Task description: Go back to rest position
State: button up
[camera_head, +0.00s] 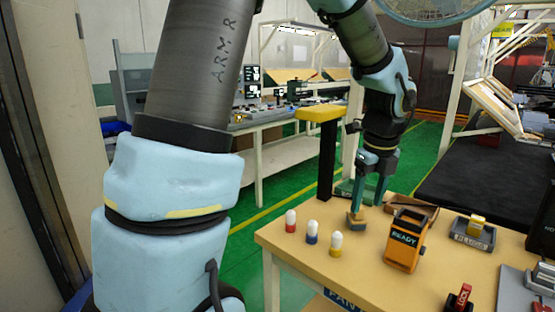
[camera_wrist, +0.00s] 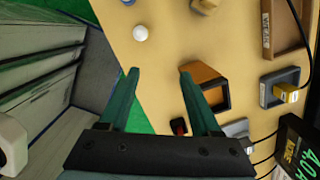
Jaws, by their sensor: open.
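My gripper (camera_head: 368,204) hangs above the far left part of the tan table (camera_head: 300,243), with its fingers pointing down. In the wrist view the two green fingers of my gripper (camera_wrist: 160,73) are spread apart with nothing between them. A small tan and grey block (camera_head: 356,218) stands on the table below or just behind the fingers in the head view; I cannot tell if they touch it. The orange box marked READY (camera_head: 405,241) stands to the right of my gripper, and it also shows beside the right finger in the wrist view (camera_wrist: 206,80).
Three white-topped pegs, red (camera_head: 291,222), blue (camera_head: 312,233) and yellow (camera_head: 335,244), stand near the table's left edge. A grey tray (camera_head: 472,238) holds a yellow piece (camera_head: 477,225). A red-handled item (camera_head: 459,299) is in front. A yellow-topped black post (camera_head: 327,150) rises behind the table.

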jog(key=s+a+f+n, duration=0.1)
jog(key=a+f+n, duration=0.1)
jog(key=a+n, duration=1)
jog(key=s+a+f+n, duration=0.2)
jog(key=a+f+n, duration=0.1)
jog(key=a+n, duration=1)
jog(key=n, duration=0.4)
jog(key=shift+a, duration=0.25)
jog(key=shift+s+a+f+n, duration=0.2)
jog(key=shift+a+n, duration=0.25)
jog(key=shift+n, duration=0.35)
